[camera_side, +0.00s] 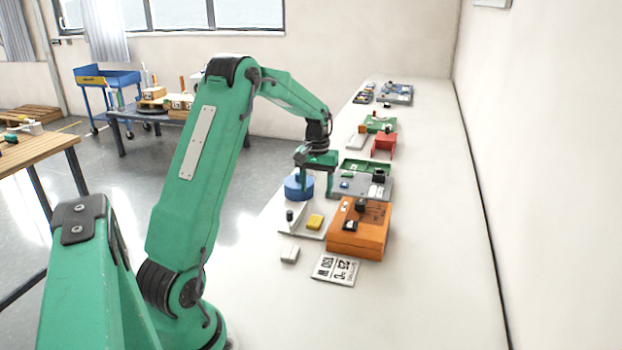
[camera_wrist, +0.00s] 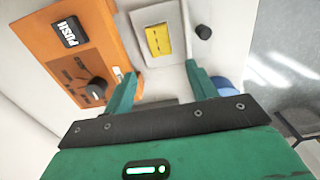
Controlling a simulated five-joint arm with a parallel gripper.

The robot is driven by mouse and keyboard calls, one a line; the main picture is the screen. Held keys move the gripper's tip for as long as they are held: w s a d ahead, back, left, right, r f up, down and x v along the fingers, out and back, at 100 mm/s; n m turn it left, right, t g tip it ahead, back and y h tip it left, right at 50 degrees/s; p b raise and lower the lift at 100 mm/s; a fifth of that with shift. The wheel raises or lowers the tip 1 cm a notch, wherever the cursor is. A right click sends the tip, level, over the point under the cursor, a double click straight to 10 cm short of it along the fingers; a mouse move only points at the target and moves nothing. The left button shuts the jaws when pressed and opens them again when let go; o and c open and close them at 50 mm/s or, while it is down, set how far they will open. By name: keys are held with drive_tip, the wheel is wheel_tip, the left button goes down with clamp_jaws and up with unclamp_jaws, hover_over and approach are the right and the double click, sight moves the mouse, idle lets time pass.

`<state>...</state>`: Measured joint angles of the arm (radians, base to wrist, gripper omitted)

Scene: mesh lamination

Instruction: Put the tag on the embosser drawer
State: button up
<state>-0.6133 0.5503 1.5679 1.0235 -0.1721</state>
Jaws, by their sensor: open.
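My gripper (camera_side: 315,187) is open and empty, pointing down above the bench just beyond the pale plate. In the wrist view its fingertips (camera_wrist: 160,72) are apart, with nothing held between them. A small yellow rectangular piece (camera_side: 315,222), possibly the tag, lies flat on the pale plate (camera_side: 297,229) left of an orange machine; it also shows ahead of the fingers in the wrist view (camera_wrist: 158,40). The orange machine (camera_side: 347,245) has a dark knob and a PUSH button (camera_wrist: 69,32). I cannot tell which part is the embosser drawer.
A blue round thing (camera_side: 298,187) stands close beside my gripper. A grey and green unit (camera_side: 375,187) is to its right. A printed card (camera_side: 335,268) and a small white block (camera_side: 290,254) lie nearer. The bench's near stretch is clear.

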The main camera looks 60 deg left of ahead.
drive_tip(key=shift+r, duration=1.35)
drive_tip(key=s+d+r+m+t, duration=0.1)
drive_tip(key=s+d+r+m, duration=0.15)
drive_tip(key=d+r, duration=0.5)
drive_tip(key=s+d+r+m+t, duration=0.1)
drive_tip(key=s+d+r+m, duration=0.2)
drive_tip(key=d, duration=0.7)
drive_tip(key=s+d+m+t, duration=0.3)
drive_tip(key=s+d, duration=0.8)
drive_tip(key=s, duration=0.2)
drive_tip(key=shift+s+d+r+t, duration=0.3)
drive_tip(key=shift+d, duration=0.05)
drive_tip(key=shift+m, duration=0.25)
